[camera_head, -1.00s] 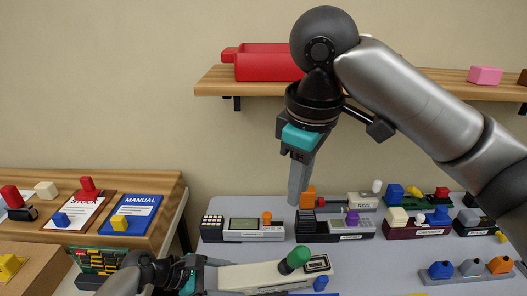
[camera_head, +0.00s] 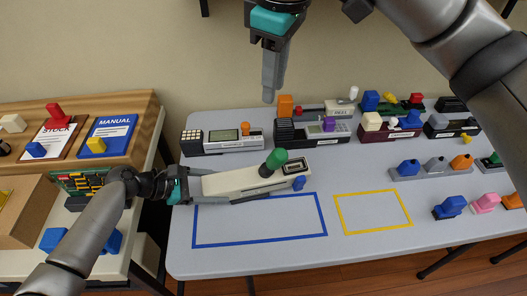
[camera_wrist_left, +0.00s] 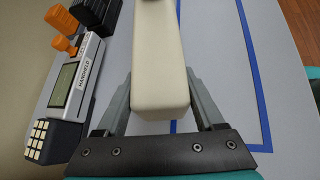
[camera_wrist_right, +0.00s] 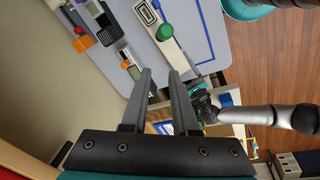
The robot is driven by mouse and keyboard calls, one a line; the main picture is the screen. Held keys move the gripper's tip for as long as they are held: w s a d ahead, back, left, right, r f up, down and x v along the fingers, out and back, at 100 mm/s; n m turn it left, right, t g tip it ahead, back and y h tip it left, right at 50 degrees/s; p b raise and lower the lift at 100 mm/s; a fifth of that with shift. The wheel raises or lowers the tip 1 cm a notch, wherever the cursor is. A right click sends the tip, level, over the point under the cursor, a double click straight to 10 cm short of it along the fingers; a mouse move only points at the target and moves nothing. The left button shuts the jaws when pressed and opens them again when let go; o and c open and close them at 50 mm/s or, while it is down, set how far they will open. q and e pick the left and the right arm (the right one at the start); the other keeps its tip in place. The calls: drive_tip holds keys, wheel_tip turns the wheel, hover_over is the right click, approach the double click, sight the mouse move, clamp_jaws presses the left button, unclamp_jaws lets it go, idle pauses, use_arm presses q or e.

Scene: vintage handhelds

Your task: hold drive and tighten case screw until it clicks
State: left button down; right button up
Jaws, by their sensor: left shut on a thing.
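The long cream drive (camera_head: 232,181) lies at the front left of the grey table, with a dark display at its right end. A green knob (camera_head: 276,158) stands up from it near that end; it also shows in the right wrist view (camera_wrist_right: 164,32). I cannot make out a separate case screw. My left gripper (camera_head: 197,187) is shut on the drive's left end; the left wrist view shows its fingers on both sides of the cream body (camera_wrist_left: 160,75). My right gripper (camera_head: 269,97) points down, above and behind the drive; the right wrist view shows its fingers apart with nothing between them.
A blue-taped rectangle (camera_head: 262,240) lies in front of the drive and a yellow-taped one (camera_head: 374,212) to its right, both clear. A handheld (camera_head: 225,144) with an orange knob and other devices line the back. A wooden side table (camera_head: 140,108) stands left.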

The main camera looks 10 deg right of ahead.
sight(279, 153)
drive_tip(key=shift+o, duration=1.2)
drive_tip(key=shift+f, duration=0.3)
drive_tip(key=o, duration=0.4)
drive_tip(key=shift+t, duration=0.3)
drive_tip(key=f, duration=0.3)
drive_tip(key=d+f, duration=0.1)
drive_tip(key=f, duration=0.2)
drive_tip(key=s+f, duration=0.1)
drive_tip(key=f, duration=0.2)
drive_tip(key=shift+d+f, duration=0.25)
drive_tip(key=shift+d, duration=0.15)
drive_tip(key=shift+x, duration=4.35)
drive_tip(key=shift+c, duration=0.4)
drive_tip(key=shift+s, duration=0.1)
clamp_jaws()
